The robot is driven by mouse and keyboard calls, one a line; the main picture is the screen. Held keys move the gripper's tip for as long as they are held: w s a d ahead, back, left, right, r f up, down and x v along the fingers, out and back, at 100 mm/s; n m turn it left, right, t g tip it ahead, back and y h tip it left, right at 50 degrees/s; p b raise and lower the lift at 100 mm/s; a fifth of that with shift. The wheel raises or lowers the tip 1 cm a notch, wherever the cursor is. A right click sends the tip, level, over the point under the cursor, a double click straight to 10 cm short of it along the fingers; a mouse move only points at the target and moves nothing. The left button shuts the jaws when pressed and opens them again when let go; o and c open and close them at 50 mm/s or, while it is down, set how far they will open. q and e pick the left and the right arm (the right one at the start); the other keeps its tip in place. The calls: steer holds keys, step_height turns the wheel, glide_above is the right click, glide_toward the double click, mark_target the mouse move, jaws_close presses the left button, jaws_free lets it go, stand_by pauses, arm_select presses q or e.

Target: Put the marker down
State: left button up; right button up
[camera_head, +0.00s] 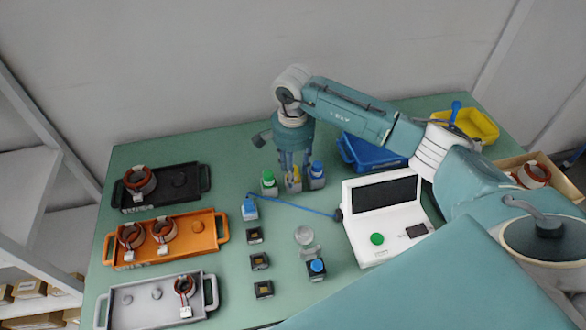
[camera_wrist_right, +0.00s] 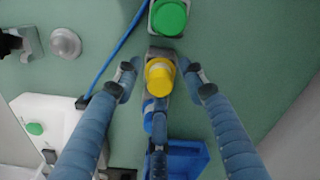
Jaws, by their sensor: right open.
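The marker looks to be the yellow-capped piece (camera_head: 295,174) on a small grey base, standing on the green table between a green-capped and a blue-capped piece. It also shows in the right wrist view (camera_wrist_right: 160,74), upright on its base. My right gripper (camera_head: 293,162) reaches down over it from above. In the right wrist view my right gripper (camera_wrist_right: 160,80) is open, with a fingertip on each side of the yellow cap and visible gaps between. My left gripper is out of view.
The green-capped piece (camera_head: 268,182) and blue-capped piece (camera_head: 317,172) stand close on either side. A blue cable runs to the white tester (camera_head: 385,218) at right. Black (camera_head: 203,178), orange (camera_head: 219,239) and grey (camera_head: 212,290) trays lie left. A blue bin (camera_head: 352,153) stands behind.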

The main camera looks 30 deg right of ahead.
steer(key=shift+r, duration=0.55)
step_height(320, 180, up, 12)
steer(key=b, duration=0.3)
steer(key=shift+f+b, duration=0.25)
steer(key=shift+b, duration=0.1)
